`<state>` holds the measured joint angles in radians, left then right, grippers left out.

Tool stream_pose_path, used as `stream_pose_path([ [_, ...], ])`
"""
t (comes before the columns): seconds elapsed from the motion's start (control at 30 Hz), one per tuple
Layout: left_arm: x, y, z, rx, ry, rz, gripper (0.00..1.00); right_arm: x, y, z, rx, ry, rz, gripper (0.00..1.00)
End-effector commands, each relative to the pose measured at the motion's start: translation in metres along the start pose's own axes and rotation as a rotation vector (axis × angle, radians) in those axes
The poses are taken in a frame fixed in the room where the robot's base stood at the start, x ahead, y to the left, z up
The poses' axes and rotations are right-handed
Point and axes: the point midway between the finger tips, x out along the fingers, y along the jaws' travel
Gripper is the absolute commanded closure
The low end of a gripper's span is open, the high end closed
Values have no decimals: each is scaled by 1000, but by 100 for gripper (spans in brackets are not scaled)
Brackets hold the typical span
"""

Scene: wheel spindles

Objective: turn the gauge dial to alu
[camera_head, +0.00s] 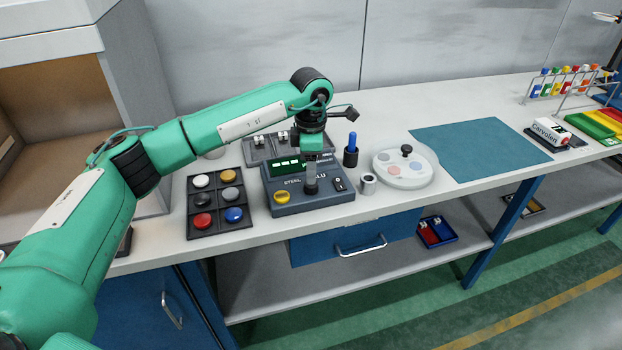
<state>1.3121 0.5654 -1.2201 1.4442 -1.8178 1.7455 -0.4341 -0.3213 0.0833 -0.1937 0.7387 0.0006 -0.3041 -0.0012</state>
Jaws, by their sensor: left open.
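The gauge (304,205) is a dark blue-grey box on the bench near its front edge. Its face carries white lettering, with "STEEL" on the left and "LU" readable on the right. It has a green display (287,167), a yellow button (281,197) and a small black switch (339,184). My left gripper (312,188) points down over the middle of the gauge's face, between the two labels. It is open. The dial is hidden at the gripper's fingertips, so I cannot tell where it points or whether the fingers touch it. My right gripper is not in view.
Left of the gauge is a black tray (203,211) with coloured round pieces. Right of it are a small metal cup (368,184), a black holder with a blue stick (351,150) and a pale round plate (405,168) with a black knob. A teal mat (481,147) lies farther right.

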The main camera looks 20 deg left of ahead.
Motion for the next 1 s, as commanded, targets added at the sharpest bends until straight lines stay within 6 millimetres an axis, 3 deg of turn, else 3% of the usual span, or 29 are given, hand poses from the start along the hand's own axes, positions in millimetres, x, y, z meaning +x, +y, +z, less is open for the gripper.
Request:
stream_pose_path([
  [0.2,-50,1,1,1,-3,4,45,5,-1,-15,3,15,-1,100],
  [0.4,-80,0,0,1,0,2,45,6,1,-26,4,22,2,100],
  [0.6,-90,0,0,1,0,0,45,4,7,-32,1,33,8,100],
  [1.0,-89,-1,1,3,-5,-2,45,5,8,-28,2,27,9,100],
])
